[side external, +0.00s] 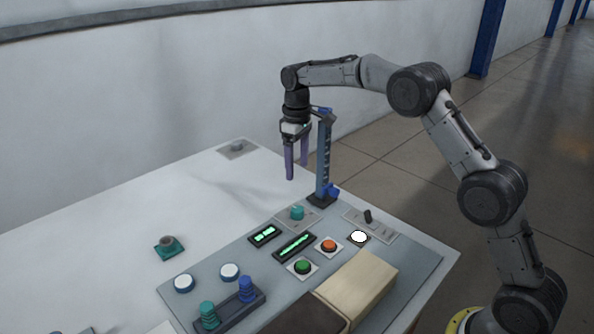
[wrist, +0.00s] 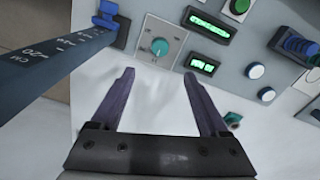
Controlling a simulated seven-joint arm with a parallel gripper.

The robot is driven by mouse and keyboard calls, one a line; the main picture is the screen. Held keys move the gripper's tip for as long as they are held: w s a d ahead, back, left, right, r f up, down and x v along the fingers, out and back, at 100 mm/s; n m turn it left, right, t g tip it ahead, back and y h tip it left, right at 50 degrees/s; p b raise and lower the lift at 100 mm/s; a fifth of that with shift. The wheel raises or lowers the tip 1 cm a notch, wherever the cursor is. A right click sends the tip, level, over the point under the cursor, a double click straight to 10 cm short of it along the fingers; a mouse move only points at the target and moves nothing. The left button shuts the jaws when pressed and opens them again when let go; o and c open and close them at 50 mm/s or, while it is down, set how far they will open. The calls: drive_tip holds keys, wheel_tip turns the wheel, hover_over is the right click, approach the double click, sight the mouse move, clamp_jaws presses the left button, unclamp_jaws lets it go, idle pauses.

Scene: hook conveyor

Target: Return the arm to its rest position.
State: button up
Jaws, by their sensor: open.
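My gripper (side external: 297,174) points down above the white table, near the far edge of the grey control panel. Its two purple fingers are apart with nothing between them. In the wrist view my gripper (wrist: 160,85) is also open and empty, with the panel edge and white table below. A blue upright post with a scale (side external: 323,160) stands just right of the fingers in the side view. The post also crosses the left of the wrist view (wrist: 50,50). I cannot tell the exact gap between post and gripper.
The panel (side external: 420,268) carries a teal dial (side external: 297,212), green displays (side external: 294,247), an orange button (side external: 329,245), a green button (side external: 303,266) and a black lever (side external: 368,216). A beige box (side external: 358,285) sits in front.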

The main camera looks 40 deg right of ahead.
drive_tip(key=s+a+r+t, duration=0.15)
drive_tip(key=s+r, duration=0.25)
drive_tip(key=r, duration=0.8)
drive_tip(key=s+a+r+t, duration=0.1)
drive_tip(key=s+r, duration=0.3)
drive_tip(key=s, duration=0.2)
drive_tip(key=s+r+t, duration=0.1)
drive_tip(key=s+r, duration=0.3)
drive_tip(key=s, duration=0.3)
drive_tip(key=s+a+f+m+t, duration=0.1)
drive_tip(key=s+f+t, duration=0.1)
drive_tip(key=s, duration=1.2)
drive_tip(key=s+f+m, duration=0.2)
drive_tip(key=s+f, duration=0.5)
drive_tip(key=f, duration=0.3)
drive_tip(key=shift+s+a, duration=0.25)
drive_tip(key=shift+s, duration=0.1)
drive_tip(key=shift+r, duration=0.1)
